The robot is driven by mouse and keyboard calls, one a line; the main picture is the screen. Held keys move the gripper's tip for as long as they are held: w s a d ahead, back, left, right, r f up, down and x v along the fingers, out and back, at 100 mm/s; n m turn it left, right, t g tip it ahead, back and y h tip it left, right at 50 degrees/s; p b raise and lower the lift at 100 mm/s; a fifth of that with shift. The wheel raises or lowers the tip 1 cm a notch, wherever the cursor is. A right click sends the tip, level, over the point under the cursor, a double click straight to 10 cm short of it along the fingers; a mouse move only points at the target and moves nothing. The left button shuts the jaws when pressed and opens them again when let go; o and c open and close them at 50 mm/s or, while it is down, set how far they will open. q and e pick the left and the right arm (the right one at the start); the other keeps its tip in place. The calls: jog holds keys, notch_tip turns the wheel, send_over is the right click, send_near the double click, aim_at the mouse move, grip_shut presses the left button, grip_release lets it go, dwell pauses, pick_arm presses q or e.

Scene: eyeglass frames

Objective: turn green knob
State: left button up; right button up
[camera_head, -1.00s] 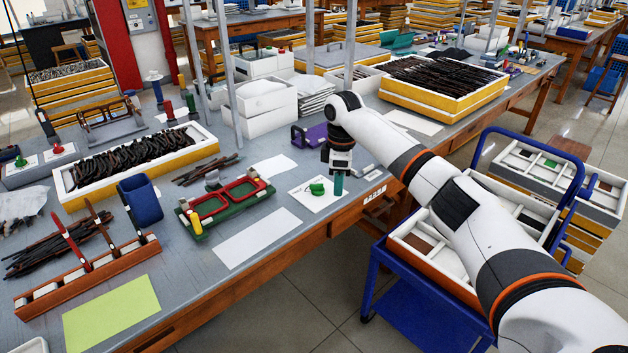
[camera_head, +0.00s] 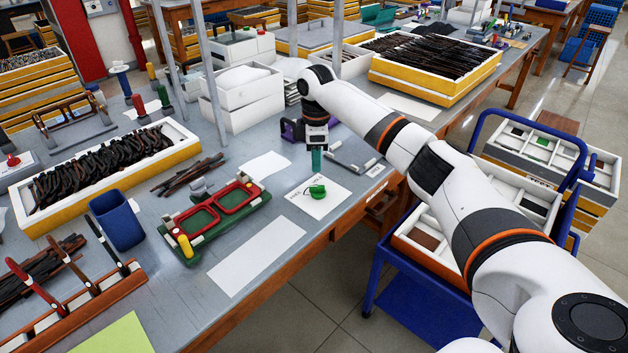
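The green knob (camera_head: 317,191) sits on a white square plate (camera_head: 319,203) with small printed lettering, near the front edge of the grey workbench. My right gripper (camera_head: 316,168) points down, just behind the knob in the picture, with a small strip of the plate showing between them. Its teal fingertips look like one narrow block, so I cannot tell whether they are open or shut. I see nothing held in it. It appears apart from the knob, though its height is hard to judge. My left gripper is not in view.
A green fixture with red eyeglass frames (camera_head: 215,215) lies left of the knob. A white sheet (camera_head: 256,256) lies in front. A purple item (camera_head: 290,130) and a white bin (camera_head: 243,108) stand behind. A blue cart (camera_head: 400,302) stands beside the bench at right.

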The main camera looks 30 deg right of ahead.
aim_at(315, 186)
notch_tip(315, 186, down, 7)
jog(key=shift+w+r, duration=0.1)
jog(key=shift+w, duration=0.05)
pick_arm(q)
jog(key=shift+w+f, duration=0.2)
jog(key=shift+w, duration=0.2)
pick_arm(e)
jog(key=shift+f, duration=0.85)
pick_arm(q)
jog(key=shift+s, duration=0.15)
pick_arm(e)
grip_shut()
